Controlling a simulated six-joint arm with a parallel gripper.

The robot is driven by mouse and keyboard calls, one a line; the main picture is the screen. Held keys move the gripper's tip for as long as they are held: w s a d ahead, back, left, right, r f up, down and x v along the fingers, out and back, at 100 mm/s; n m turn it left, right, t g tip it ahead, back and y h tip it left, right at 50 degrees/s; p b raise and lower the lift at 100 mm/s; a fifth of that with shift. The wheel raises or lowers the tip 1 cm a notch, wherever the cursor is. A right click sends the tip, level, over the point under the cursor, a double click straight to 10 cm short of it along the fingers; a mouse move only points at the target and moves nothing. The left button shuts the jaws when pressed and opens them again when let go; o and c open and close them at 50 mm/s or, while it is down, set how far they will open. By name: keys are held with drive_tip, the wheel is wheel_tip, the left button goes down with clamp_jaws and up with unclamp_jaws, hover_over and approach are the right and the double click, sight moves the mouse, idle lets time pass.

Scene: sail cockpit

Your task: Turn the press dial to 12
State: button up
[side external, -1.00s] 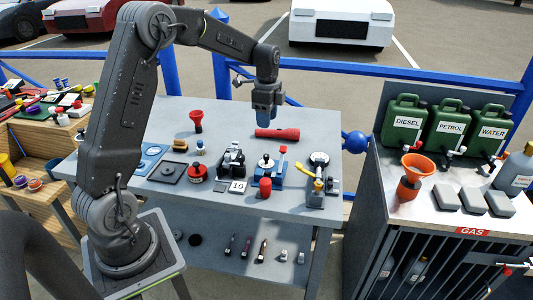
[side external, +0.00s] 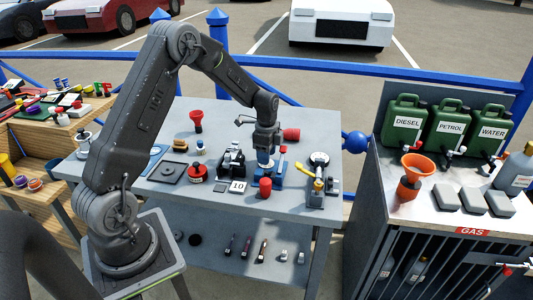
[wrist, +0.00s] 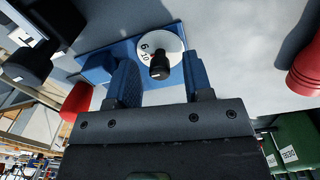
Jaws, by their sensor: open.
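The dial is a white disc (wrist: 168,44) with black numbers, 6 and 10 among them, and a black knob (wrist: 158,66) at its middle. It sits on a blue base (wrist: 100,66), which also shows in the side external view (side external: 279,181). My gripper (wrist: 161,84) is open, with one blue finger on each side of the knob in the wrist view. I cannot tell whether the fingers touch it. In the side external view my gripper (side external: 265,156) is over the blue base and hides most of the dial.
A black device (side external: 232,160) with a "10" card (side external: 238,187) stands to the left. A red cylinder (side external: 265,187) is in front, a red torch (side external: 291,134) behind. A device with a round top (side external: 318,160) and yellow handle is to the right.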

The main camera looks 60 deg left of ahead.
clamp_jaws()
idle(0.3)
drive_tip(key=n, duration=0.4)
drive_tip(key=shift+n, duration=0.3)
drive_tip(key=shift+w+n, duration=0.1)
drive_tip(key=shift+n, duration=1.8)
unclamp_jaws()
